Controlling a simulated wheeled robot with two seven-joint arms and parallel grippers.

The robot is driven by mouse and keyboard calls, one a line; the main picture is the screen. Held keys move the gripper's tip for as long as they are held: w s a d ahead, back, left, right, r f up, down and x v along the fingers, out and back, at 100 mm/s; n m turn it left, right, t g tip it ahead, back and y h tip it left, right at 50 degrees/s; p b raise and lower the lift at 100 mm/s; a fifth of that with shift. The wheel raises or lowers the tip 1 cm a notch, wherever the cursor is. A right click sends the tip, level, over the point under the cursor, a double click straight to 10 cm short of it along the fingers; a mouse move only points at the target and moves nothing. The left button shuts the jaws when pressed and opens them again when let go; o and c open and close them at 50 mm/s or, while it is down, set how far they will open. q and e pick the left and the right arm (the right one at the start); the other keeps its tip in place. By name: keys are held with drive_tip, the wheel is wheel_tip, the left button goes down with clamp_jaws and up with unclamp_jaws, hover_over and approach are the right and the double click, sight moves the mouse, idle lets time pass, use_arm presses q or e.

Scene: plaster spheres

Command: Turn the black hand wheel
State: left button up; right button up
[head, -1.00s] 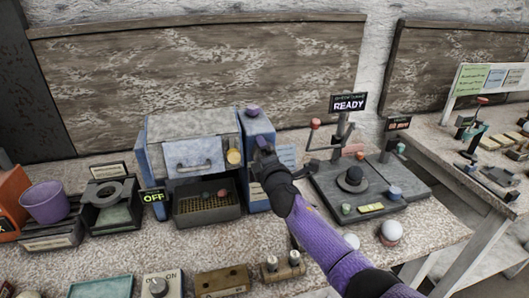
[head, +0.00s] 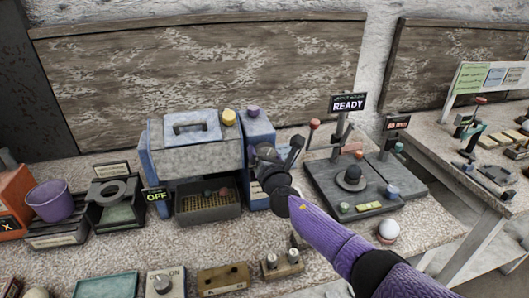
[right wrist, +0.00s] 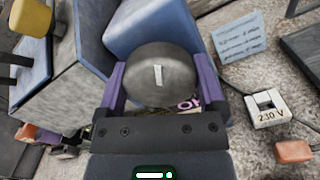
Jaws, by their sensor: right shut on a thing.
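The black hand wheel (right wrist: 160,72) is a dark round disc with a short white mark, seen between my purple fingers in the right wrist view. It sits beside the blue machine's side housing (head: 258,125). My right gripper (right wrist: 160,88) is shut on the wheel, one finger on each side. In the head view my right gripper (head: 275,165) is at the machine's right side and largely hides the wheel. The machine's grey-blue hood (head: 195,150) has its handle (head: 191,125) and a yellow knob (head: 228,117) on top. My left gripper is not in view.
A tray (head: 208,209) with small balls lies under the hood, beside an OFF sign (head: 156,195). To the right are a dark plate (head: 325,178) with a black dome (head: 351,178), a READY display (head: 348,103) and a white ball (head: 388,231). Small boxes line the front.

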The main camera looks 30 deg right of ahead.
drive_tip(key=shift+n+p, duration=0.45)
drive_tip(key=shift+n, duration=1.85)
drive_tip(key=o, duration=1)
drive_tip(key=shift+c, duration=0.2)
